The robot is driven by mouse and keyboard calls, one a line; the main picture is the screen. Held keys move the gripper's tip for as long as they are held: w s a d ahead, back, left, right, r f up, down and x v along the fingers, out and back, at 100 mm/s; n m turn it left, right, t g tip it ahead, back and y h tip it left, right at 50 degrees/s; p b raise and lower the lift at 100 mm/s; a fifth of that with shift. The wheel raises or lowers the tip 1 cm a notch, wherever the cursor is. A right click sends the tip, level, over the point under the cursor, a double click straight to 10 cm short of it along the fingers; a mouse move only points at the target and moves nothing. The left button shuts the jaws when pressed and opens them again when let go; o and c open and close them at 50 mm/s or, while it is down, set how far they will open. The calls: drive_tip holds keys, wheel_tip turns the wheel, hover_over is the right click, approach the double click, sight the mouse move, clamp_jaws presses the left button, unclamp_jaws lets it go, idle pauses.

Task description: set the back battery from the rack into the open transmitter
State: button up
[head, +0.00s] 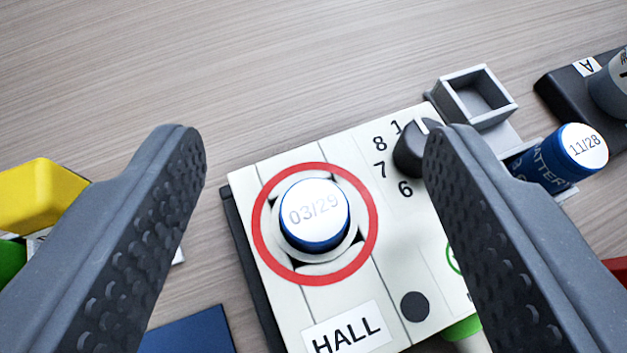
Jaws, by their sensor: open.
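The transmitter (255,188) is a pale panel marked HALL with a red-ringed round opening (371,215). A blue battery with a white top marked 03/29 (314,212) stands in that opening, its top facing me. My gripper (315,140) is open, with one dark finger on each side of this battery in the picture and visible gaps to both. A grey rack (492,117) at the right has an empty square cell. A second blue battery marked 11/28 (565,155) stands in or beside the rack; its lower part is hidden behind my right finger.
A dark dial (408,160) with numbers sits on the panel, partly behind my right finger. A black block marked A (565,85) with a grey cylinder (608,90) is at the far right. Yellow (40,192) and blue (188,333) objects lie left. The wooden table behind is clear.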

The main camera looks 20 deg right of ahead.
wheel_tip(320, 180, up, 6)
drive_tip(key=p, duration=0.3)
drive_tip(key=shift+p, duration=0.4)
idle(0.4)
drive_tip(key=s+a+r+n+t+y, duration=0.1)
drive_tip(key=a+r, duration=0.3)
drive_tip(key=r, duration=0.5)
drive_tip(key=s+a+r+n+t+y+p, duration=0.1)
drive_tip(key=a+r, duration=0.3)
drive_tip(key=r, duration=0.5)
drive_tip(key=a+r+t+y, duration=0.1)
drive_tip(key=a+r, duration=0.3)
drive_tip(key=r, duration=0.5)
drive_tip(key=s+a+r+n, duration=0.1)
drive_tip(key=s+a+r, duration=0.3)
drive_tip(key=s+r, duration=0.5)
drive_tip(key=s+a+r+n+t+y, duration=0.1)
drive_tip(key=s+a+r, duration=0.2)
drive_tip(key=s+r, duration=0.6)
wheel_tip(320, 180, up, 5)
drive_tip(key=shift+s+a+r+p, duration=0.2)
drive_tip(key=shift+s+a+p, duration=0.15)
drive_tip(key=shift+a+p, duration=0.1)
drive_tip(key=shift+d, duration=0.1)
